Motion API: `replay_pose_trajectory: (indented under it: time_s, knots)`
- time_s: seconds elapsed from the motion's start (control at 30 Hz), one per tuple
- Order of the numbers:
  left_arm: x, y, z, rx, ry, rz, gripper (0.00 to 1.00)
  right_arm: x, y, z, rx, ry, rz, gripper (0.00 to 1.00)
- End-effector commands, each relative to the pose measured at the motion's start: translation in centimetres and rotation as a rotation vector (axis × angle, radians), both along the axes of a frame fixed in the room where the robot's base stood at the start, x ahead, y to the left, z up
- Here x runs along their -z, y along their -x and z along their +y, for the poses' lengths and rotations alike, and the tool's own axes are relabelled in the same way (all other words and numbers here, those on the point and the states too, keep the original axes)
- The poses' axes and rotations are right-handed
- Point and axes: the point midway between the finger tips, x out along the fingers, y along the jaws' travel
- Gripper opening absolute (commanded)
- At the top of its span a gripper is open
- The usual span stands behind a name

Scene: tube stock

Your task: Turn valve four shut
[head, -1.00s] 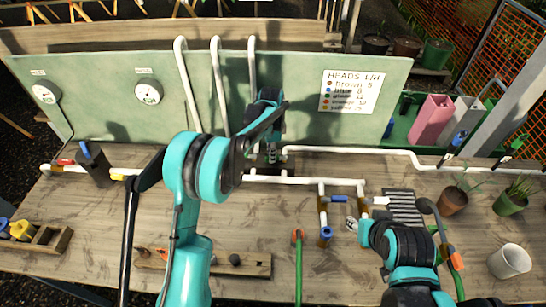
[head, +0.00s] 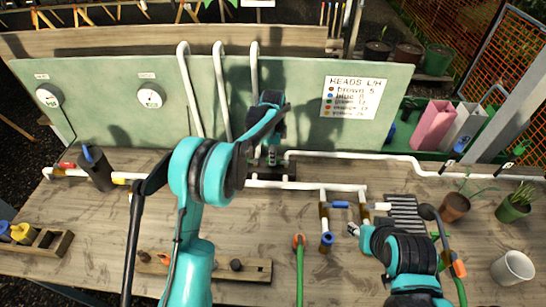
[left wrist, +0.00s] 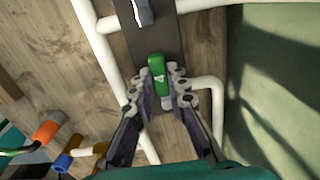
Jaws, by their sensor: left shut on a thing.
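In the left wrist view a green valve handle (left wrist: 159,78) with a white mark like a 4 lies between the fingers of my left gripper (left wrist: 164,88). The fingers are shut on it. It lies over a dark strip, beside white pipes (left wrist: 93,40). In the head view my left gripper (head: 272,158) is at the foot of the green board, at the back pipe; my own arm hides much of the valve. My right gripper (head: 362,230) is low over the table at the right, near a short pipe piece; its fingers are too small to judge.
A green board (head: 300,80) with two gauges (head: 150,95) and a sign (head: 351,97) stands behind. A blue-handled part (head: 339,204) and a green hose (head: 300,275) lie in front. Pots (head: 455,206) and a white cup (head: 512,267) stand right.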

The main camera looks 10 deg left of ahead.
Motion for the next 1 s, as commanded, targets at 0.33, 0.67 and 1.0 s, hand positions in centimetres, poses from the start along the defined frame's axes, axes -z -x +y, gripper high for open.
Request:
replay_pose_trajectory:
  time_s: [0.33, 0.67, 1.0]
  knots:
    - [0.0, 0.0, 0.0, 0.0, 0.0, -0.002, 0.36, 0.0, 0.0, 0.0, 0.0, 0.0, 0.0, 0.4]
    - [-2.9, 0.0, 0.0, -0.001, 0.0, -0.001, 0.36, 0.0, 0.0, 0.0, 0.0, 0.0, 0.0, 0.4]
    - [-10.0, -0.1, 0.0, 0.0, 0.0, -0.002, 0.36, 0.0, 0.0, 0.0, 0.0, 0.0, 0.0, 0.4]
